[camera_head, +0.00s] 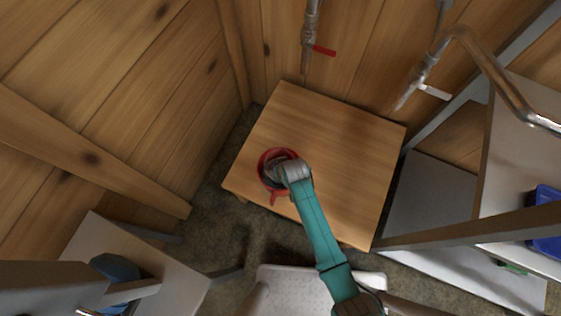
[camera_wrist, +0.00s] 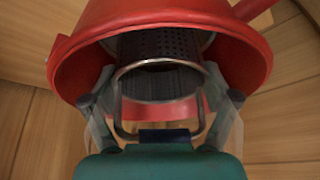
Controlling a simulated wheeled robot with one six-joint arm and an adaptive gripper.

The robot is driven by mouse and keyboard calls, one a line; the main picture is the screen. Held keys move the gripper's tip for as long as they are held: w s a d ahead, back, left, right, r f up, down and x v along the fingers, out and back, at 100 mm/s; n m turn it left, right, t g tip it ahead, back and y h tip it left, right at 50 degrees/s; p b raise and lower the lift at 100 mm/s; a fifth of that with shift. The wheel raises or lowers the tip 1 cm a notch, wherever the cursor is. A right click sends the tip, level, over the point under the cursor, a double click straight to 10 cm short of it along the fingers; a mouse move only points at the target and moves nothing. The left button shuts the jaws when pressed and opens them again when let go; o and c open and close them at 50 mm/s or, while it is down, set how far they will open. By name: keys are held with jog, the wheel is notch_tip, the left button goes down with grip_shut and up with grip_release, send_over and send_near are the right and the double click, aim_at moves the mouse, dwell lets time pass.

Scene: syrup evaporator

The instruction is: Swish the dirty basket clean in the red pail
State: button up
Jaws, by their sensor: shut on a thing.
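The red pail (camera_head: 264,164) stands on a low wooden table in the head view, near its left side. In the wrist view the pail (camera_wrist: 90,56) fills the upper part, with its open mouth towards the camera. The dark perforated basket (camera_wrist: 155,48), with a metal rim and wire handle, is at the pail's mouth, its body inside the pail. My gripper (camera_wrist: 160,130) is shut on the basket's handle. In the head view my gripper (camera_head: 291,171) is over the pail and hides much of its inside. Dirt on the basket cannot be made out.
The wooden table (camera_head: 340,150) is otherwise bare. Pipes with a red-handled valve (camera_head: 323,50) and a white-handled valve (camera_head: 435,92) hang on the wall behind. A grey shelf unit with a blue container (camera_head: 546,222) stands right. A blue-grey object (camera_head: 115,267) is on a bench lower left.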

jog(key=shift+f, duration=1.3)
jog(key=shift+r, duration=1.75)
jog(key=shift+f, duration=0.1)
jog(key=shift+f, duration=1.65)
jog(key=shift+r, duration=1.75)
jog(key=shift+f, duration=0.15)
